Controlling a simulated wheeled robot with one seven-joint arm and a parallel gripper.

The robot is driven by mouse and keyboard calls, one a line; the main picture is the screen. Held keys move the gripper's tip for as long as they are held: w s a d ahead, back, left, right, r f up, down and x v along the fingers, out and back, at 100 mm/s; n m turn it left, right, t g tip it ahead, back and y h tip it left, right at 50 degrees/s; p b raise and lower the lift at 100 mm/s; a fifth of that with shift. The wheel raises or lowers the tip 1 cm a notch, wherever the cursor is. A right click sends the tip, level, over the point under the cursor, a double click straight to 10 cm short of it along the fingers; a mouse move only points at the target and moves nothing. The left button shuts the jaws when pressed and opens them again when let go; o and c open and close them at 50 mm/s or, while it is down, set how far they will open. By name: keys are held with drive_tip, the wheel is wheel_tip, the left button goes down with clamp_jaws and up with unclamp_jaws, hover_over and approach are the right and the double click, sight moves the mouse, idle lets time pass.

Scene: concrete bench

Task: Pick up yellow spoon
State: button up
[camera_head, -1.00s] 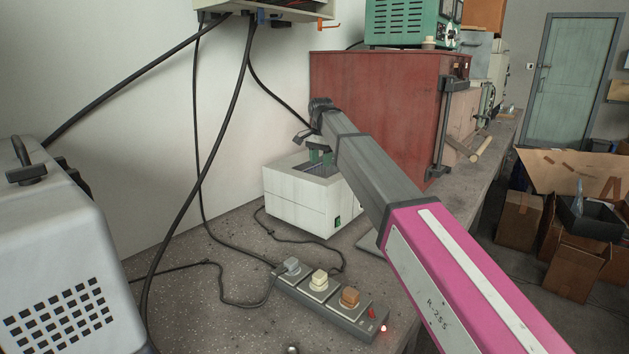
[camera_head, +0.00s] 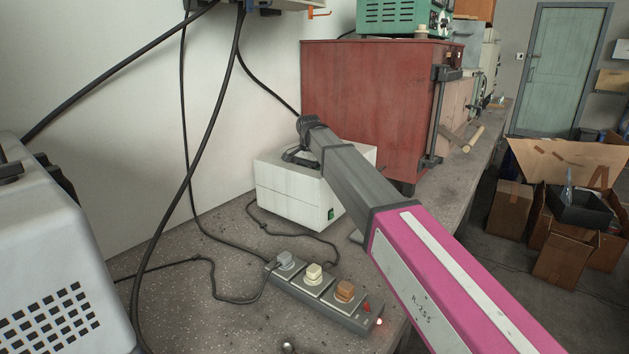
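I see no yellow spoon in the head view. My arm reaches from the lower right toward the back of the bench.
A power strip (camera_head: 325,296) with several plugs lies on the concrete bench (camera_head: 225,320). A grey perforated case (camera_head: 60,270) stands at left. A red cabinet (camera_head: 365,105) stands behind the white box. Black cables (camera_head: 190,180) hang along the wall. Cardboard boxes (camera_head: 565,255) are on the floor at right.

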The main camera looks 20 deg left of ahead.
drive_tip(key=shift+f, duration=0.9)
clamp_jaws()
drive_tip(key=shift+r, duration=0.1)
